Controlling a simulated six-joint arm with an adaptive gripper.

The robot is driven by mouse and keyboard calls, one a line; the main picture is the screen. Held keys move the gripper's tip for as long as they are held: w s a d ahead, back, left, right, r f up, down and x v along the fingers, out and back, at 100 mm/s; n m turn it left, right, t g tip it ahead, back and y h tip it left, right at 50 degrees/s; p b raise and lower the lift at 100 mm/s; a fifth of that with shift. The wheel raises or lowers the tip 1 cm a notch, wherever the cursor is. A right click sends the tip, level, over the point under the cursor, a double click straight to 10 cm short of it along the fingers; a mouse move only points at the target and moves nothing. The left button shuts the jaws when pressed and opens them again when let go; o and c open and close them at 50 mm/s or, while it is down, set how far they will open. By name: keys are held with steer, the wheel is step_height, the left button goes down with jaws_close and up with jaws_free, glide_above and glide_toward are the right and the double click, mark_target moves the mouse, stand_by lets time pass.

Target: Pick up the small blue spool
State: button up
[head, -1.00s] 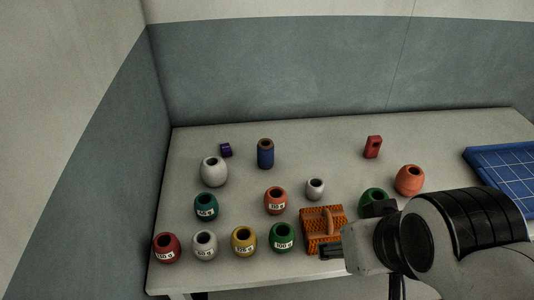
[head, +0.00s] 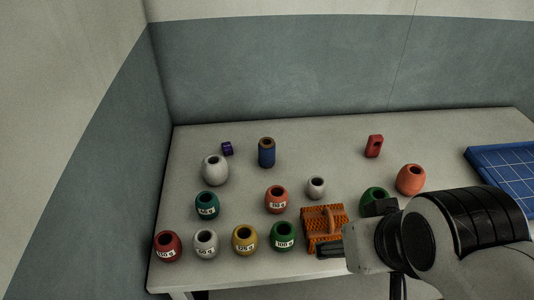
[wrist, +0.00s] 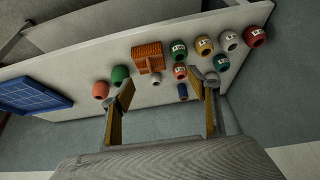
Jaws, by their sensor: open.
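The small blue spool (head: 266,156) is a blue cylinder with a brown top, standing upright toward the back of the table, left of centre. In the wrist view, a small blue thing (wrist: 183,91), seemingly the spool, shows between my fingers, close to the right one, and well beyond them. My gripper (wrist: 163,86) is open and empty, its two fingers spread. In the head view, it (head: 330,249) is at the table's front edge, nearer and to the right of the spool. My wrist hides part of the table's front right.
The orange woven basket (head: 318,222) is beside my fingers. Several labelled round floats, such as the yellow one (head: 244,240), stand front left. A white float (head: 215,170), a purple block (head: 227,148) and a red block (head: 374,146) are farther back. A blue gridded panel (head: 500,165) lies right.

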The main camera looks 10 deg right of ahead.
steer(key=shift+w, duration=0.1)
steer(key=w+d+r+t+h, duration=0.1)
steer(key=w+d, duration=0.1)
steer(key=w, duration=0.7)
steer(key=w+d+t, duration=0.1)
steer(key=w+d, duration=0.1)
steer(key=w, duration=0.7)
steer(key=n+t+y, duration=0.3)
steer(key=n+t, duration=0.1)
glide_above(272, 151)
steer(key=s+d, duration=0.7)
steer(key=s, duration=0.1)
step_height(272, 151, down, 12)
steer(key=w+a+f+y, duration=0.1)
steer(key=f, duration=0.2)
steer(key=w+a+f+y, duration=0.1)
steer(key=a+f, duration=0.1)
steer(key=f, duration=0.2)
steer(key=w+a+f+n+y, duration=0.1)
steer(key=f, duration=0.3)
steer(key=shift+w+a+f+t+y, duration=0.1)
steer(key=shift+w+a+t+y, duration=0.2)
steer(key=shift+w, duration=0.1)
steer(key=shift+a+f, duration=0.25)
steer(key=shift+f, duration=0.15)
steer(key=shift+w, duration=0.1)
steer(key=shift+x, duration=1.2)
